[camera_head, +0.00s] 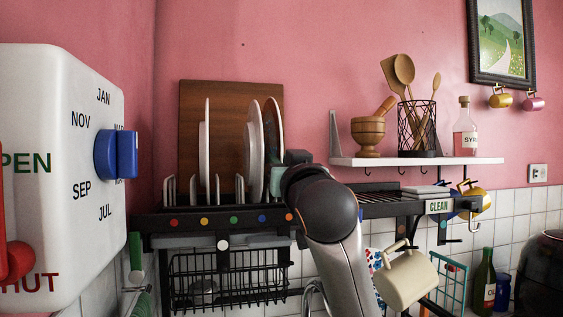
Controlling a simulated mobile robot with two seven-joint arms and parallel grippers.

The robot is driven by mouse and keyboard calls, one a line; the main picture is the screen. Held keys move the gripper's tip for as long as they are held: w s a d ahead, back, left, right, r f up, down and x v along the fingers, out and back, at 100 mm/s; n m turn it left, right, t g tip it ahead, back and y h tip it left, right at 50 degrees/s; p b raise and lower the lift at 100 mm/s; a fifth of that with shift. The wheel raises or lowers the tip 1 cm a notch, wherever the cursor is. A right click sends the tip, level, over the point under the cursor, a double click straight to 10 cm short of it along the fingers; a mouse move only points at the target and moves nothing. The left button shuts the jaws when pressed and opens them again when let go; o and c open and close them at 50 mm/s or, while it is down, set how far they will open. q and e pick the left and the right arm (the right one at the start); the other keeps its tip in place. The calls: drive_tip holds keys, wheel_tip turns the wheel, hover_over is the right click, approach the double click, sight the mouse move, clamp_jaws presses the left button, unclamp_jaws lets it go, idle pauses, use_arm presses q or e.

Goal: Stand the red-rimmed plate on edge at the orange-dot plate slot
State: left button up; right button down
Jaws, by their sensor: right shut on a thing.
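My right gripper (286,168) is at the right end of the plate rack, mostly hidden behind my own dark wrist. It is shut on the rightmost plate (273,135), which looks to be the red-rimmed plate; its rim shows as a thin dark reddish line. This plate stands nearly on edge, seen almost edge-on, with its lower part hidden by the gripper and wrist. The orange dot (289,216) is on the rack's front rail, just left of my forearm. I cannot tell whether the plate's bottom touches the rack. My left gripper is not in view.
White plates stand on edge at the yellow dot (204,150) and near the blue dot (253,165). A brown board (230,100) leans behind. A cream mug (405,279) hangs right of my forearm. A shelf (440,161) holds a mortar, utensils and a bottle.

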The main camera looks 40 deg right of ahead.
idle(0.3)
drive_tip(key=c, duration=0.9)
unclamp_jaws()
drive_tip(key=shift+o, duration=0.9)
drive_tip(key=shift+f, duration=0.15)
